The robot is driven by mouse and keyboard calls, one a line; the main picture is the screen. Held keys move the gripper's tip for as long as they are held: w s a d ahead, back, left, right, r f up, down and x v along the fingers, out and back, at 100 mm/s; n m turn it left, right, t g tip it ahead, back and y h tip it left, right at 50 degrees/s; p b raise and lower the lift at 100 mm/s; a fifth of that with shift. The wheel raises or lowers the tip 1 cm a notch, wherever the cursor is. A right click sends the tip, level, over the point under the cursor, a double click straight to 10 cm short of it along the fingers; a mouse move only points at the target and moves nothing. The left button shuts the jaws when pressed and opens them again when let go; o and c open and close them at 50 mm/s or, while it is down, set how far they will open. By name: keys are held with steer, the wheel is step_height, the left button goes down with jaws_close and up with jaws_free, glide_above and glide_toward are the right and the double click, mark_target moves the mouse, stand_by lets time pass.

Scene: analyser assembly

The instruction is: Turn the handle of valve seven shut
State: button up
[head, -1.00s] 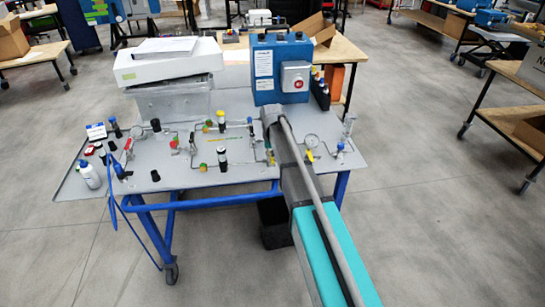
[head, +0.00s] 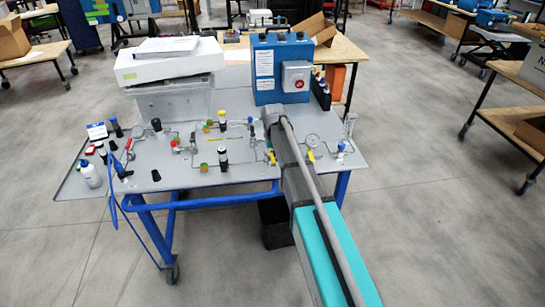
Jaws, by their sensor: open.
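The valves sit on pipework across a grey panel on a blue-framed cart (head: 330,170). A yellow handle (head: 310,156) shows just right of my arm, near a round gauge (head: 312,141). Another yellow handle (head: 271,157) shows just left of my arm. A red handle (head: 174,144) is on the left part of the panel, and a blue one (head: 341,147) is near the right edge. No numbers are legible, so I cannot tell which is valve seven. My arm reaches over the panel. Its end and my gripper are hidden behind my own arm links.
A blue box (head: 270,80) with a grey switch and red knob stands at the panel's back. A white device (head: 165,60) stands at back left. Bottles (head: 90,175) and a blue hose (head: 112,205) are at the left edge. A black bin (head: 275,230) stands below.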

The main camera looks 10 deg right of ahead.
steer(key=shift+d+n, duration=0.35)
steer(key=shift+n, duration=0.65)
step_height(320, 180, up, 14)
steer(key=p, duration=1.4)
steer(key=s+d+f+m+b, duration=0.2)
steer(key=s+f+b, duration=2.4)
steer(key=f+b, duration=0.2)
steer(key=shift+d+f, duration=0.2)
steer(key=shift+d, duration=0.2)
steer(key=shift+s+r, duration=0.1)
steer(key=shift+s, duration=0.1)
step_height(320, 180, up, 17)
steer(key=p, duration=1.7)
